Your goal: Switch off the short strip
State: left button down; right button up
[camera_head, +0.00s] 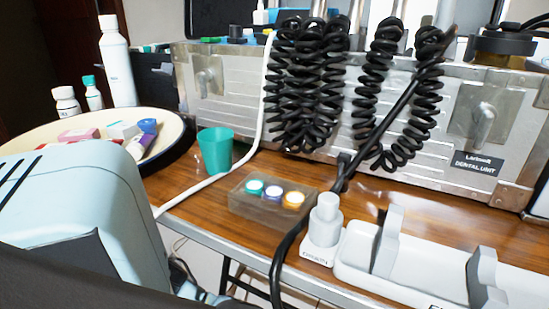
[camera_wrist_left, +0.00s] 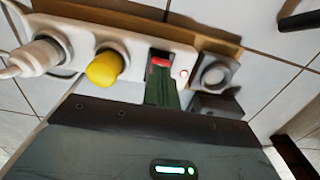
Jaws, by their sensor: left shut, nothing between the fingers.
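A white power strip (camera_wrist_left: 132,45) shows in the left wrist view. It holds a white plug (camera_wrist_left: 38,58) and a yellow plug (camera_wrist_left: 103,69). Near its right end is a red rocker switch (camera_wrist_left: 160,62), with a small red light (camera_wrist_left: 183,73) beside it. My left gripper (camera_wrist_left: 163,84) is shut and empty, with its dark green fingers right at the switch's near edge. I cannot tell whether they touch it. The fingers hide part of the switch housing. The head view shows neither the strip nor either gripper.
A grey square socket-like block (camera_wrist_left: 215,74) sits right of the strip, over pale tiles. In the head view, the wooden table (camera_head: 186,203) holds a green cup (camera_head: 215,152), a small box of pots (camera_head: 262,212) and a metal dental unit (camera_head: 235,105) with coiled black hoses.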

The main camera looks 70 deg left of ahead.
pick_arm(q)
jog(key=shift+f, duration=0.25)
pick_arm(e)
jog(key=shift+w+f, duration=0.2)
jog(key=shift+w, duration=0.2)
pick_arm(q)
jog(key=shift+f+b, duration=0.2)
jog(key=shift+b, duration=0.15)
pick_arm(e)
jog(key=shift+f, duration=0.15)
